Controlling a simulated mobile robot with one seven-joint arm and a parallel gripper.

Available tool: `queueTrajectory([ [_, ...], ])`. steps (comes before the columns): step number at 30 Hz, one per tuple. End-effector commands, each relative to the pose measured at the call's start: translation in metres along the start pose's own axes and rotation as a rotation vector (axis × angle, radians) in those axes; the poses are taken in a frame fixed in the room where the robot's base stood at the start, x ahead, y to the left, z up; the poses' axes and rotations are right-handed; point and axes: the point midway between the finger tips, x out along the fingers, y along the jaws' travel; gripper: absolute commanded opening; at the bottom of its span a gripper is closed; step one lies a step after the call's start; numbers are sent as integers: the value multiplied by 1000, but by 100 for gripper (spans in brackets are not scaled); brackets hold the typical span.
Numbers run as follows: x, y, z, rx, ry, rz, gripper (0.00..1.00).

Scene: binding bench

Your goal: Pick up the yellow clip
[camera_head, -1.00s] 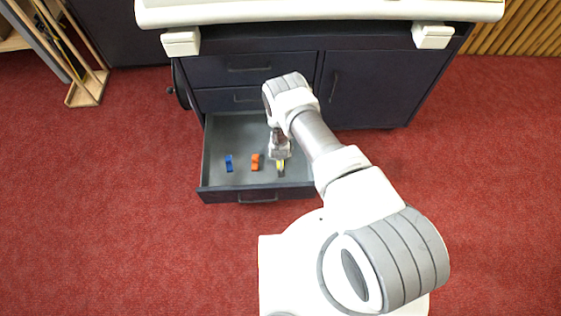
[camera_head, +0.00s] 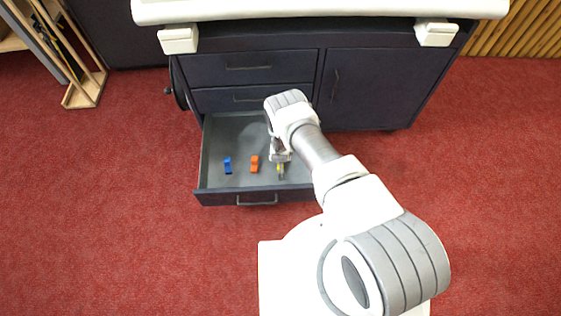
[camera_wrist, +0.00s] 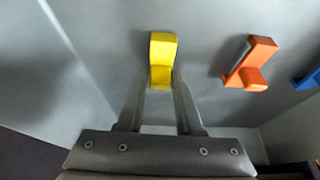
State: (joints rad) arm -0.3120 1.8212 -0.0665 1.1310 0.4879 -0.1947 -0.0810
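The yellow clip (camera_wrist: 162,52) lies on the grey floor of the open drawer.
An orange clip (camera_head: 254,164) and a blue clip (camera_head: 228,165) lie to the left in the same drawer (camera_head: 222,196). The drawer's walls and front enclose them. The cabinet's closed drawers and worktop (camera_head: 320,10) stand behind, above the drawer's back.

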Motion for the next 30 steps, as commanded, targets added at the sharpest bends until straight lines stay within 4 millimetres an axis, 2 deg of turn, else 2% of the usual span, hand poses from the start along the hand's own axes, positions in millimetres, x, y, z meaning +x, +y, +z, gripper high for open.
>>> queueTrajectory([
  [1, 0, 0, 0, 0, 0, 0, 16],
  [4, 0, 0, 0, 0, 0, 0, 0],
  [13, 0, 0, 0, 0, 0, 0, 0],
  [16, -6, 0, -3, 0, 1, 0, 0],
  [30, -84, 0, -36, 0, 0, -1, 0],
])
